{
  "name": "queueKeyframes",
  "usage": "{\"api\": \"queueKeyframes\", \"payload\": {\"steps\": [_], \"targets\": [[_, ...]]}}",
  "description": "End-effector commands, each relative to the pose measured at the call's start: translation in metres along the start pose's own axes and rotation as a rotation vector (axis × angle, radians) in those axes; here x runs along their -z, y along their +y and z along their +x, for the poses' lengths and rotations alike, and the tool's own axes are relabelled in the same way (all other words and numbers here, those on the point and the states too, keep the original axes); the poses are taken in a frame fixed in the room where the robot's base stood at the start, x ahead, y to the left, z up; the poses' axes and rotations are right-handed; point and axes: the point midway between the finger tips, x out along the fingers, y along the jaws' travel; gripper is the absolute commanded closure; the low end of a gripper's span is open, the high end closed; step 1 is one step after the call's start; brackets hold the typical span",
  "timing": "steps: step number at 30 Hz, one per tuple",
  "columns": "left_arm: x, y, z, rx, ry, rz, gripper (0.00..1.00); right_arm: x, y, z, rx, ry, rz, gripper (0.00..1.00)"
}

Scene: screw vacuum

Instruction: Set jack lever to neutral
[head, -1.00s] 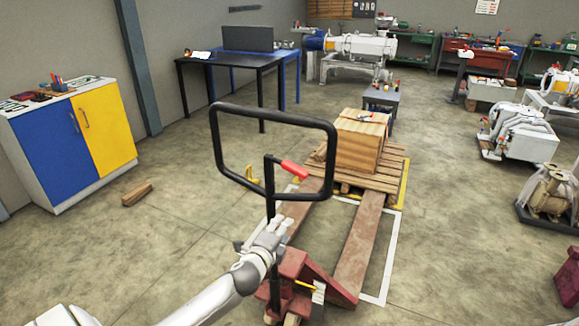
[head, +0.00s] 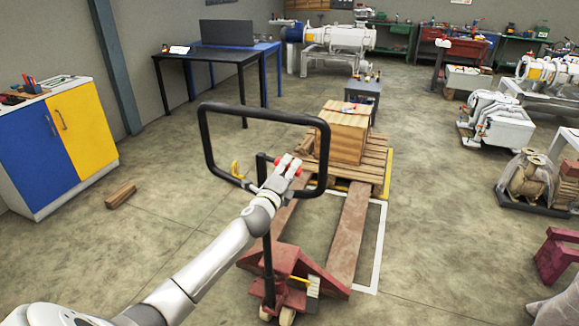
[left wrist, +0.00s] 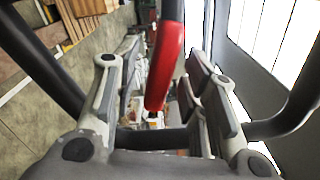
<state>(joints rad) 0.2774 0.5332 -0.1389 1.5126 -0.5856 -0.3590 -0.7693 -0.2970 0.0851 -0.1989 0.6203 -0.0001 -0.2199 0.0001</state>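The red jack lever (left wrist: 165,66) sits at the black loop handle (head: 205,150) of a dark red pallet jack (head: 285,262). In the head view, my left gripper (head: 289,166) is at the lever and covers most of it, leaving small red bits showing. In the left wrist view, the two fingers of my left gripper (left wrist: 163,80) are apart, with the lever between them. A gap shows on both sides of the lever, so the gripper does not look closed on it. My right gripper is not in view.
The jack's forks (head: 348,235) reach under a wooden pallet (head: 372,172) carrying a wooden crate (head: 342,135). A wooden block (head: 120,196) lies on the floor at left. A blue and yellow cabinet (head: 60,150) stands at left. Floor around the jack is mostly clear.

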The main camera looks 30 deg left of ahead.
Motion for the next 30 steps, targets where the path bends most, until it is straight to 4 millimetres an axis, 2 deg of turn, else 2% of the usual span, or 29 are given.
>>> {"api": "queueKeyframes", "payload": {"steps": [6,15,24,30], "targets": [[0.001,0.000,0.014,-0.001,0.001,0.000,0.61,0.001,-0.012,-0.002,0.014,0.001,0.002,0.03],[0.001,0.000,0.015,-0.001,0.001,0.000,0.61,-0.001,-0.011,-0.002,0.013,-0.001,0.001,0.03],[0.001,0.001,0.015,-0.001,0.001,-0.001,0.98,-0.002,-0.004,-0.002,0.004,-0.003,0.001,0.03],[0.000,0.001,0.015,-0.001,0.000,0.000,1.00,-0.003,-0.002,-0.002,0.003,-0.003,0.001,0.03]]}}
